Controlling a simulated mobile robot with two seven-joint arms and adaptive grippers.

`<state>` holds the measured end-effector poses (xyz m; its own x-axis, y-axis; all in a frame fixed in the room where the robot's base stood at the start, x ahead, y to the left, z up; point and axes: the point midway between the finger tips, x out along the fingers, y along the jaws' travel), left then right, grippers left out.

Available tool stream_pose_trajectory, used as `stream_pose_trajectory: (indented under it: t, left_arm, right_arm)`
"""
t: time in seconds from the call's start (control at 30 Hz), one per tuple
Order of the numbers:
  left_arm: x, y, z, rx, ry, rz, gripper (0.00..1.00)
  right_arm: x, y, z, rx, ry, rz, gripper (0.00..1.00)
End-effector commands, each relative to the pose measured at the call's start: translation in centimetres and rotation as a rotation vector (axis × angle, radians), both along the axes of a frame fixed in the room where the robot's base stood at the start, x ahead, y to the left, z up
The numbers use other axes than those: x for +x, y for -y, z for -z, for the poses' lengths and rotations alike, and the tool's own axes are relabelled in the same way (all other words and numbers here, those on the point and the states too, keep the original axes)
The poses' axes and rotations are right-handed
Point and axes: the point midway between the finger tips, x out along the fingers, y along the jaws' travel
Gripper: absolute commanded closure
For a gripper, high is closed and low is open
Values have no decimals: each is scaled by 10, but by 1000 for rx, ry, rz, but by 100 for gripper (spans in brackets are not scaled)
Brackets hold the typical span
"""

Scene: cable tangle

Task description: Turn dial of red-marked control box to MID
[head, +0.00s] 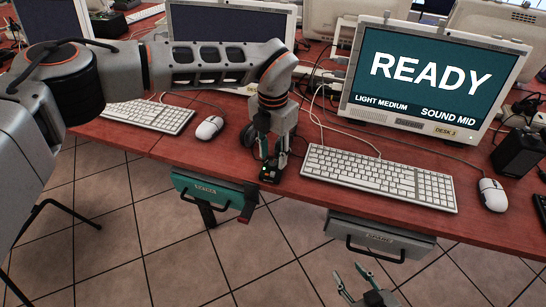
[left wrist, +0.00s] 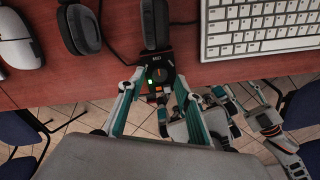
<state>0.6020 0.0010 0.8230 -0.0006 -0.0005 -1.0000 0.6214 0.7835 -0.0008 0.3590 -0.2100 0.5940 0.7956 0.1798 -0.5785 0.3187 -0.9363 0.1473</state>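A small black control box (head: 269,174) with a red mark sits at the table's front edge in the head view. In the left wrist view the box (left wrist: 160,62) shows a round dark dial (left wrist: 159,74), an orange mark, a lit green light and small lettering too small to read for certain. My left gripper (head: 272,158) points down at the box; in the left wrist view its fingers (left wrist: 160,80) stand apart, one on each side of the dial. Contact cannot be told. My right gripper (head: 362,283) is open and empty, low in front of the table.
The monitor (head: 432,80) reads READY, LIGHT MEDIUM, SOUND MID. A keyboard (head: 379,178) and mouse (head: 494,194) lie right of the box. Teal (head: 207,190) and grey (head: 376,238) drawers hang below.

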Motion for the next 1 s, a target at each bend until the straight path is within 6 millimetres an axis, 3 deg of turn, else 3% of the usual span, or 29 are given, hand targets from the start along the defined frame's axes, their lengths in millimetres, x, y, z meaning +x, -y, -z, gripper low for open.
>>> stream_pose_trajectory:
  t: [0.3, 0.5, 1.0]
  left_arm:
    - [1, 0, -66, 0, 4, 0, 66]
    - [0, 0, -93, 0, 1, 0, 66]
    - [0, 0, -101, 1, 1, 0, 66]
  right_arm:
    - [-1, 0, 0, 0, -1, 1, 60]
    - [-1, 0, 0, 1, -1, 1, 60]
    - [-1, 0, 0, 1, -1, 1, 60]
